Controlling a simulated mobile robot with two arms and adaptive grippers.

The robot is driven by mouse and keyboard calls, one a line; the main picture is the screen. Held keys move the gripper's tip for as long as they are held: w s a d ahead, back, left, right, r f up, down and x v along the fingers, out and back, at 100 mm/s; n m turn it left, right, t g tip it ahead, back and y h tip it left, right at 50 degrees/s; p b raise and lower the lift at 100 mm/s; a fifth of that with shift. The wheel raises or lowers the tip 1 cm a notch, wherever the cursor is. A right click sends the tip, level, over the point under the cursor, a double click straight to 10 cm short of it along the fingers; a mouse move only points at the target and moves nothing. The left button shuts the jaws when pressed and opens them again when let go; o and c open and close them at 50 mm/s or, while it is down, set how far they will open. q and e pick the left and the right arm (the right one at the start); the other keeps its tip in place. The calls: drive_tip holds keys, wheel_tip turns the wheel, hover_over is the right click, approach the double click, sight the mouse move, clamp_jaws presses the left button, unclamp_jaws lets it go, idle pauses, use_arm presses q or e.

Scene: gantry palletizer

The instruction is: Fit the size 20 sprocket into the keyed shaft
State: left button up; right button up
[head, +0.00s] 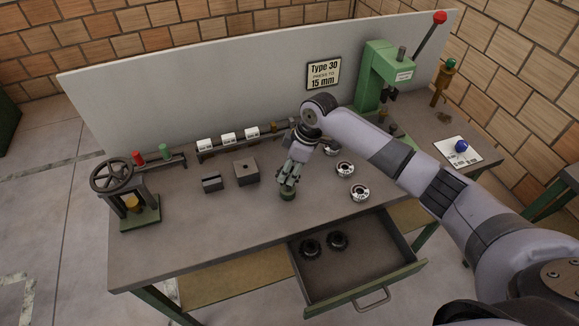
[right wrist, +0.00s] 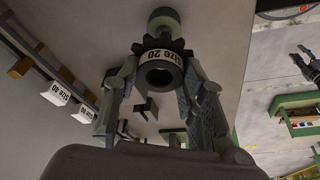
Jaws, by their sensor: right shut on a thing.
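My right gripper (head: 289,178) is over the middle front of the bench. In the right wrist view it (right wrist: 157,85) is shut on the size 20 sprocket (right wrist: 160,75), a dark toothed hub with a white "Size 20" label. A dark gripper-like shape (right wrist: 306,66), perhaps my left gripper, shows at the right edge of the wrist view.
Ring-shaped parts with white labels (head: 360,193) (head: 345,168) stand right of my gripper. An open drawer (head: 385,268) holds two dark round parts (head: 337,240). Dark blocks (head: 246,172), a handwheel press (head: 125,195) and a green lever press (head: 372,78) stand on the bench.

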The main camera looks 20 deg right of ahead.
sight(290, 189)
drive_tip(key=shift+p, duration=0.6)
idle(1.0)
drive_tip(key=shift+f+b, duration=1.7)
drive_tip(key=shift+f, duration=1.1)
drive_tip(key=o, duration=1.4)
drive_tip(key=v, duration=1.2)
